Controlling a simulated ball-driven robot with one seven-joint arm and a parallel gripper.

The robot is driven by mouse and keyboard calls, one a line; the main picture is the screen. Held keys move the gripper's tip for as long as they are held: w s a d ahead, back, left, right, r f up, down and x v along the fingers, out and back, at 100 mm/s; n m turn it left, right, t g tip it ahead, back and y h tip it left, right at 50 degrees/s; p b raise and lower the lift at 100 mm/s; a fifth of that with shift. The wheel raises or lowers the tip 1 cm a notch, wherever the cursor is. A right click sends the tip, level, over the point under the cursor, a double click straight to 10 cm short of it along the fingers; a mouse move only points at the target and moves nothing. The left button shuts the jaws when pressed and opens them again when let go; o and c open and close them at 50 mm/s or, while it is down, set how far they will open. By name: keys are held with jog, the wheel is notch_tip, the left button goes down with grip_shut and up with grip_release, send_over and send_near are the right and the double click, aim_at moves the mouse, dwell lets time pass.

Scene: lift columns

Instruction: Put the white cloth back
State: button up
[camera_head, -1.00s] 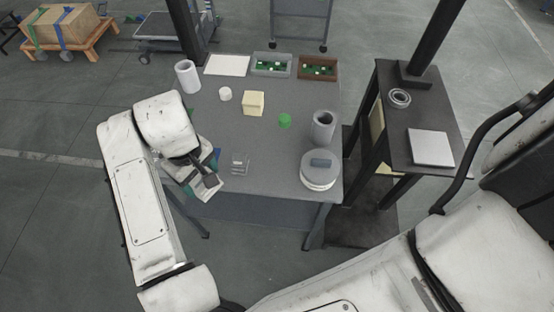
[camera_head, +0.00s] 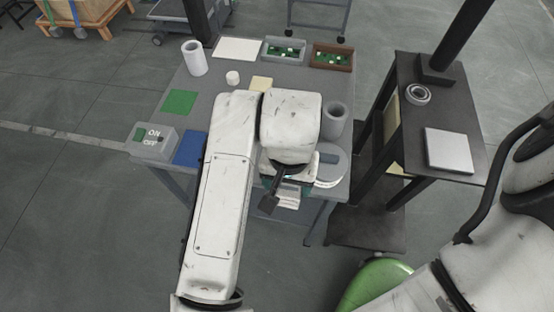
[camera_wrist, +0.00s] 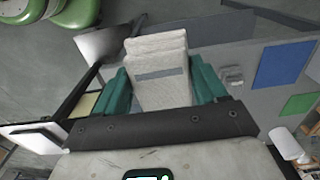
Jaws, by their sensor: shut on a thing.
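The white cloth (camera_wrist: 158,72) is a folded, layered stack with a grey stripe, held between the teal fingers of my gripper (camera_wrist: 162,88) in the wrist view. In the head view, the cloth (camera_head: 287,200) shows below my wrist at the table's front edge, left of the round white-and-grey container (camera_head: 333,170). My gripper (camera_head: 279,186) is shut on it there, partly hidden by my arm. The cloth seems to be held above the surface, but its exact height is unclear.
A dark side stand (camera_head: 455,105) with a pale plate (camera_head: 449,150) is at right.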

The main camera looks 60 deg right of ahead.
jog(key=w+d, duration=0.1)
jog(key=w+d+f+p, duration=0.1)
jog(key=d, duration=0.1)
jog(key=w+d+f, duration=0.1)
jog(key=w, duration=0.1)
jog(key=shift+w+d+f+p, duration=0.1)
jog(key=shift+d+f+p, duration=0.1)
jog(key=shift+d+p, duration=0.1)
jog(key=w+d+f, duration=0.2)
jog(key=f, duration=0.1)
jog(key=w+f, duration=0.1)
jog(key=f, duration=0.1)
jog(key=shift+d+p, duration=0.3)
jog(key=shift+d, duration=0.1)
jog(key=shift+w+d+f, duration=0.2)
jog(key=shift+f, duration=0.15)
jog(key=shift+w+d+f, duration=0.15)
jog(key=shift+f, duration=1.7)
jog(key=shift+f, duration=0.15)
jog(key=o, duration=1)
notch_tip(320, 180, up, 12)
jog(key=shift+r, duration=0.15)
